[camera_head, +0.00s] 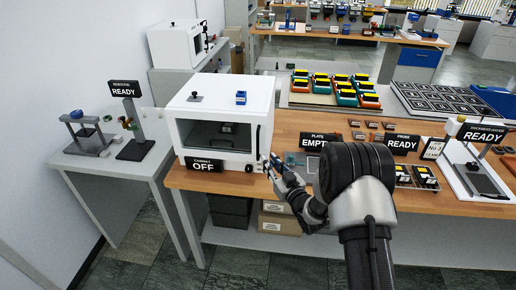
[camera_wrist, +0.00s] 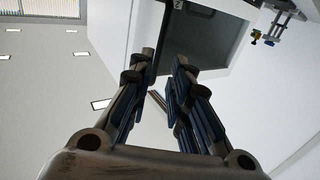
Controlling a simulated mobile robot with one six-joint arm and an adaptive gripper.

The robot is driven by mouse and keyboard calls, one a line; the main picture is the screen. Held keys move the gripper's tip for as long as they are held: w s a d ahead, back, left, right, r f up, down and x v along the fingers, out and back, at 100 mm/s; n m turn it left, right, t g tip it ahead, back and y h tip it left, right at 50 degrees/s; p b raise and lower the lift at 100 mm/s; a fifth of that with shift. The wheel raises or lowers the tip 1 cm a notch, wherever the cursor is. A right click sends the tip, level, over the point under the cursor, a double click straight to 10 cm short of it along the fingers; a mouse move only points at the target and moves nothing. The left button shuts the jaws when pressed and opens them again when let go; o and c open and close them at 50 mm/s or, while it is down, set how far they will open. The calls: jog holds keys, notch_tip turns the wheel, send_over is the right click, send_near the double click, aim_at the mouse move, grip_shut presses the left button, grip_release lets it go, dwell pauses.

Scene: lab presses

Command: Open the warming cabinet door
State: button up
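A dark upright handle (camera_head: 258,138) is on the door's right side. My gripper (camera_head: 270,164) is just right of the cabinet's lower front corner, below the handle. In the wrist view my gripper (camera_wrist: 164,60) has its fingers apart with a gap between them, and a dark-windowed white surface (camera_wrist: 205,38) lies beyond. I see no hold on the handle.
Racks of coloured blocks (camera_head: 335,90) and a dark tray (camera_head: 455,100) sit further back. A grey side table (camera_head: 100,160) with a small press (camera_head: 87,133) stands at left.

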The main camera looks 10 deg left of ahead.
aim_at(258, 148)
jog(key=b+x, duration=0.1)
jog(key=x, duration=0.9)
jog(key=shift+w+a, duration=0.1)
jog(key=shift+w, duration=0.15)
jog(key=shift+c, duration=0.4)
grip_shut()
